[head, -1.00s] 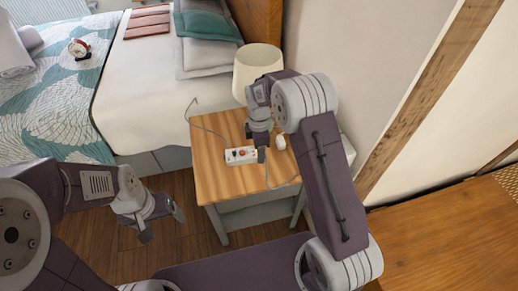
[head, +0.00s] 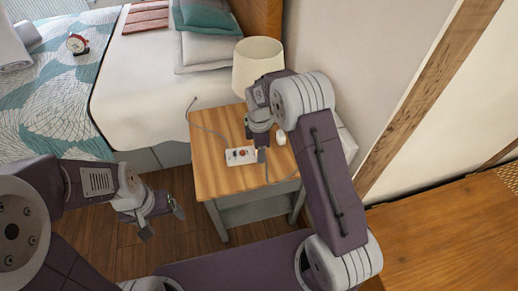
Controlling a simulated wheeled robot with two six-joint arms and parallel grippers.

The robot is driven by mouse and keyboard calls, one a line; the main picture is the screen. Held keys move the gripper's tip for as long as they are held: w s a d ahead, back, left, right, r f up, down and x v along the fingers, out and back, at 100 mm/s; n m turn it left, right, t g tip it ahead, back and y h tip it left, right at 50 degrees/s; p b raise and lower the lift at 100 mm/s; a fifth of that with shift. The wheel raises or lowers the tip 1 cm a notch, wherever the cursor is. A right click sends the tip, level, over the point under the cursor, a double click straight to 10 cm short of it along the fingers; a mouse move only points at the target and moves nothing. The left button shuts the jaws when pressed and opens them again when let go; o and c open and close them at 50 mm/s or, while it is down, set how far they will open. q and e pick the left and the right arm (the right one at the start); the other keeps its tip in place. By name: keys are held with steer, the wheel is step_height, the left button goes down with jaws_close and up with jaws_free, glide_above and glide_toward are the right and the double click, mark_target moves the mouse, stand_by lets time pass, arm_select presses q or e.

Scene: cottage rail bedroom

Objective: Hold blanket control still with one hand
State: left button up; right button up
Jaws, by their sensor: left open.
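The blanket control (head: 241,156) is a small white box with a red-orange dial, lying on the wooden nightstand (head: 215,182). A thin grey cord runs from it toward the bed, and another cord trails toward the nightstand's front. My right gripper (head: 262,153) points down at the control's right end; its fingers are mostly hidden by my own wrist, and I cannot tell whether they touch the control. My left gripper (head: 163,221) is open and empty over the floor, left of the nightstand and apart from it.
A cream lampshade (head: 258,66) stands at the back of the nightstand. A small white round object (head: 281,138) lies right of the control. A wall closes off the right.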

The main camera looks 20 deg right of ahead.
mark_target(234, 153)
steer(key=shift+f+b, duration=0.9)
steer(key=shift+f, duration=1.05)
arm_select(q)
step_height(234, 153, down, 2)
